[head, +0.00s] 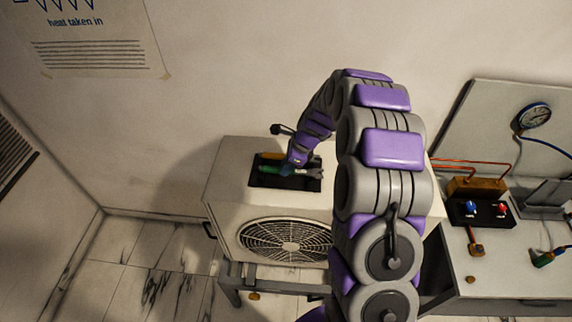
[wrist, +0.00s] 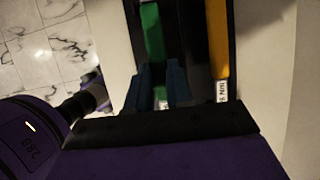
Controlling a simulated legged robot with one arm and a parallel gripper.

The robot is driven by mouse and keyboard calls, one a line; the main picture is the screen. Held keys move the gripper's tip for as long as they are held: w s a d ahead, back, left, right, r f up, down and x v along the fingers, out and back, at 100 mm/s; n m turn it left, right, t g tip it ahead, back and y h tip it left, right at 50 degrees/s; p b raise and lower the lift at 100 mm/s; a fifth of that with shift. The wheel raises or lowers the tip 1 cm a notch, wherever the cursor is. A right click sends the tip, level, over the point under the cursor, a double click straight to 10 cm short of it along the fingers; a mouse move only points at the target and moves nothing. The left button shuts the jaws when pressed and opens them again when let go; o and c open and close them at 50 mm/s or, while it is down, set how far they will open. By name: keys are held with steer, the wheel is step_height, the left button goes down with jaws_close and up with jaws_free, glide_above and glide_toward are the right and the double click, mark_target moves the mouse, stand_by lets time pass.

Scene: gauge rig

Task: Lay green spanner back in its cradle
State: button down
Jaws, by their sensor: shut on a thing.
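The green spanner (head: 269,168) is at the black cradle (head: 258,180) on top of the white fan unit. Its grey head (head: 313,174) points right in the head view. My gripper (head: 290,165) reaches down onto its middle. In the wrist view the green handle (wrist: 150,35) runs up from between my two dark blue fingers (wrist: 162,80), which are shut on it. It lies along the dark cradle, roughly parallel to a yellow-orange tool. I cannot tell whether the spanner touches the cradle floor. My fingers hide part of it.
The yellow-orange tool (head: 271,155) lies in the cradle's back part; it also shows in the wrist view (wrist: 217,40). The white fan unit (head: 222,190) stands near the wall. At right, a bench holds a valve block (head: 478,187), copper pipes and a round gauge (head: 535,118).

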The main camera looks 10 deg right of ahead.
steer(key=shift+a+f, duration=0.1)
steer(key=shift+a, duration=0.9)
steer(key=shift+d+f, duration=0.45)
steer(key=shift+d, duration=0.4)
steer(key=shift+a+f, duration=0.1)
steer(key=shift+a, duration=0.55)
steer(key=c, duration=1.5)
jaws_free()
steer(key=o, duration=0.6)
steer(key=shift+d, duration=0.45)
steer(key=shift+c, duration=0.2)
steer(key=shift+r, duration=0.3)
steer(key=v, duration=1.6)
steer(key=shift+d+r, duration=0.25)
